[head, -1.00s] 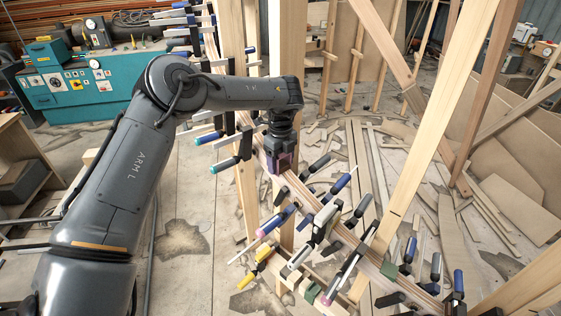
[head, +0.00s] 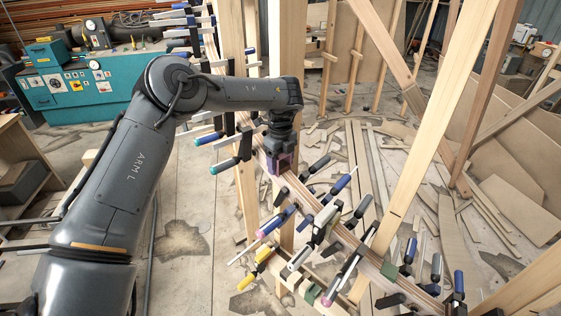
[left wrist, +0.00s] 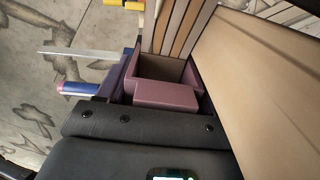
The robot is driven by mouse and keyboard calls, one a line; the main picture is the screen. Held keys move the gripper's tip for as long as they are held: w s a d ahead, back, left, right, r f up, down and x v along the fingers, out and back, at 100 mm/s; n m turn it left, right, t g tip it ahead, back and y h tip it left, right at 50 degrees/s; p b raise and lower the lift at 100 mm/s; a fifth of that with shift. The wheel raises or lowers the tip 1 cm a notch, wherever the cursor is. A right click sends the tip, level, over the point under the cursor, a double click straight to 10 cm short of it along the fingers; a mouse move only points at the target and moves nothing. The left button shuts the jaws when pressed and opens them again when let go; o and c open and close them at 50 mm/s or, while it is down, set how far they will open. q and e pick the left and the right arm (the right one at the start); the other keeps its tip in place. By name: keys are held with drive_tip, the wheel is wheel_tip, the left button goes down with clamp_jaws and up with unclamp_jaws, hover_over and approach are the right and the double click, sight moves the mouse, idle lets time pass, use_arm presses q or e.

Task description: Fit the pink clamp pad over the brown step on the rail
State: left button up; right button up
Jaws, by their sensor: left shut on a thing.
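The clamp pad (left wrist: 165,92) is a mauve-pink, box-like piece with an open pocket in the left wrist view. My left gripper (head: 280,158) is shut on it, and a bit of the pad (head: 287,163) shows below the jaws in the head view. The rail (left wrist: 178,30) is a bundle of brown and tan strips that runs up to the pad's pocket. In the head view the rail (head: 318,207) curves from upper left to lower right. The brown step is not clearly visible; the pad and gripper hide that spot. My right gripper is not in view.
Several bar clamps line the rail, including a blue-handled clamp (head: 277,222) and a yellow one (head: 258,262) below the gripper. A tall wooden post (head: 292,60) stands behind my left wrist. A teal bench (head: 80,85) is at the back left.

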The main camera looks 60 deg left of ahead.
use_arm(q)
drive_tip(key=shift+r+p, duration=1.55)
drive_tip(key=shift+r, duration=0.6)
drive_tip(key=shift+f, duration=0.15)
drive_tip(key=shift+f+b, duration=0.35)
drive_tip(key=shift+b, duration=0.05)
idle(0.3)
drive_tip(key=shift+f+b, duration=0.7)
drive_tip(key=shift+f, duration=0.2)
drive_tip(key=shift+f+b, duration=0.6)
drive_tip(key=shift+f, duration=0.25)
drive_tip(key=o, duration=1)
drive_tip(key=shift+r, duration=0.1)
